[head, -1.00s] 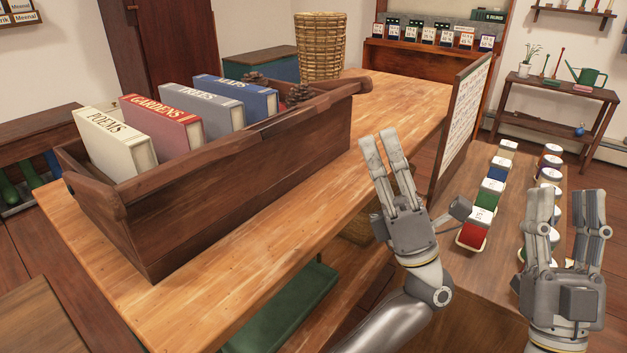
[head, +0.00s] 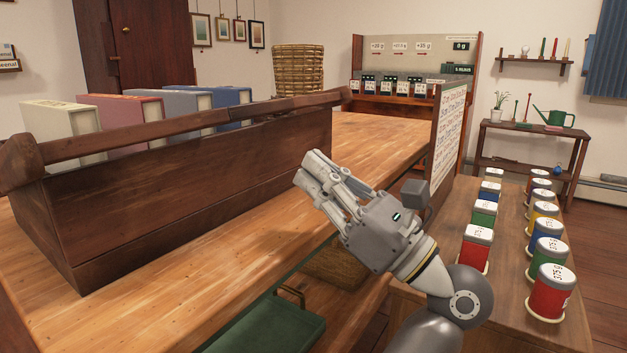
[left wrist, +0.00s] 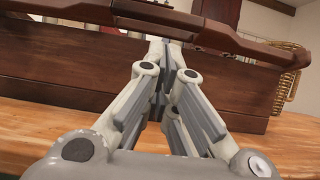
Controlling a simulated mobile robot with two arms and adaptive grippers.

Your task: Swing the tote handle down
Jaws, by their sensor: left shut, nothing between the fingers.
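The tote is a dark brown wooden box (head: 200,185) on the workbench, with several books (head: 150,107) standing in it. Its handle, a long wooden bar (head: 215,118) with a thicker middle, runs along the near long side at about rim height. I cannot tell whether it rests on the rim. In the left wrist view the handle (left wrist: 205,27) crosses the top, with the box wall (left wrist: 70,75) below it. My left gripper (head: 312,163) is shut and empty, apart from the tote's right end; its fingers (left wrist: 170,52) point towards the wall, below the bar. My right gripper is out of view.
The wooden bench top (head: 190,285) is clear in front of the tote. An upright printed board (head: 447,135) stands right of my left gripper. Several coloured jars (head: 475,248) stand on a lower table at right. A green tray (head: 265,328) sits below the bench; a basket (head: 298,72) stands behind.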

